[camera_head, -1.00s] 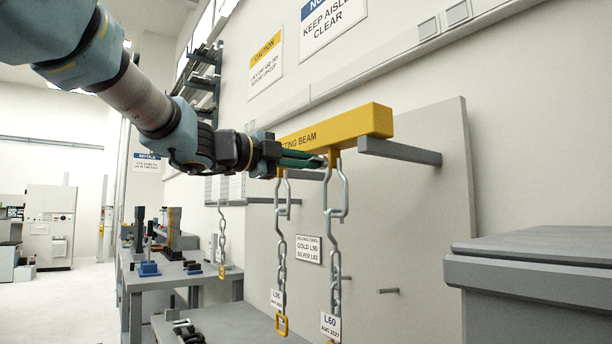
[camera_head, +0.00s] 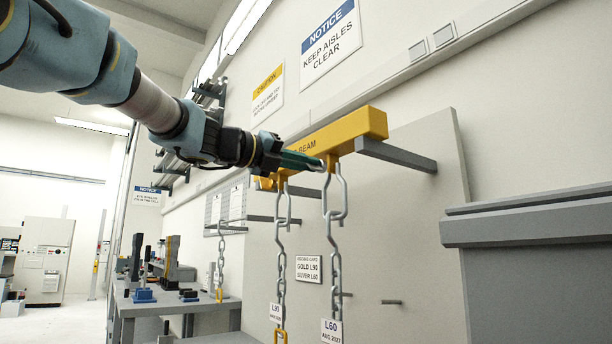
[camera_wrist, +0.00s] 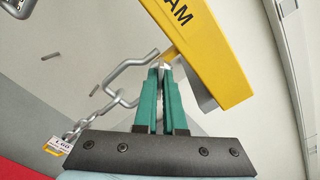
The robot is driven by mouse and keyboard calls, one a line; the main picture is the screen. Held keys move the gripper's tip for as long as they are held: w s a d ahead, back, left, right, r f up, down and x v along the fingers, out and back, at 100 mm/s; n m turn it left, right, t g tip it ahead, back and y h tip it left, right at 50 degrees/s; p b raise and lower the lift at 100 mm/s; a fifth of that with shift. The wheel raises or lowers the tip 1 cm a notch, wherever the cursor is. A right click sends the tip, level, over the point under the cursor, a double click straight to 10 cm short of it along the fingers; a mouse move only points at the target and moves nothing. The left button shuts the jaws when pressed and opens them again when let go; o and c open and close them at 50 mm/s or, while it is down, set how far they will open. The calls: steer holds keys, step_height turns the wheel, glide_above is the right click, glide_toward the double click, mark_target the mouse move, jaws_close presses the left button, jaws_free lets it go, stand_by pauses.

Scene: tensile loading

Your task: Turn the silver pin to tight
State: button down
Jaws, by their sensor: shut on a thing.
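My gripper (camera_head: 322,164) has green fingers, closed together at the near lug under the yellow lifting beam (camera_head: 352,132). In the wrist view its fingertips (camera_wrist: 161,66) meet beside the beam's lug, at the top of a grey shackle (camera_wrist: 128,72). The silver pin is mostly hidden between the fingertips, and how far it is turned cannot be seen. The shackle also shows in the head view (camera_head: 343,195); it carries a chain (camera_head: 335,262) with a tag marked L60 (camera_head: 331,332). A second chain (camera_head: 281,255), tagged L90 (camera_head: 276,312), hangs from the beam farther back.
Grey support arms (camera_head: 398,155) hold the beam out from a pale panel (camera_head: 420,240). A grey cabinet (camera_head: 540,245) stands at right. A workbench (camera_head: 180,303) with tools is at back left. The space in front of the chains is clear.

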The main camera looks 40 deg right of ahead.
steer(key=shift+f+m+b, duration=0.2)
steer(key=shift+m+b, duration=0.65)
steer(key=shift+m, duration=0.45)
steer(key=shift+r, duration=0.1)
steer(key=c, duration=1)
jaws_free()
steer(key=a+b, duration=0.1)
steer(key=a, duration=0.9)
steer(key=shift+w+a, duration=0.3)
steer(key=shift+a, duration=0.1)
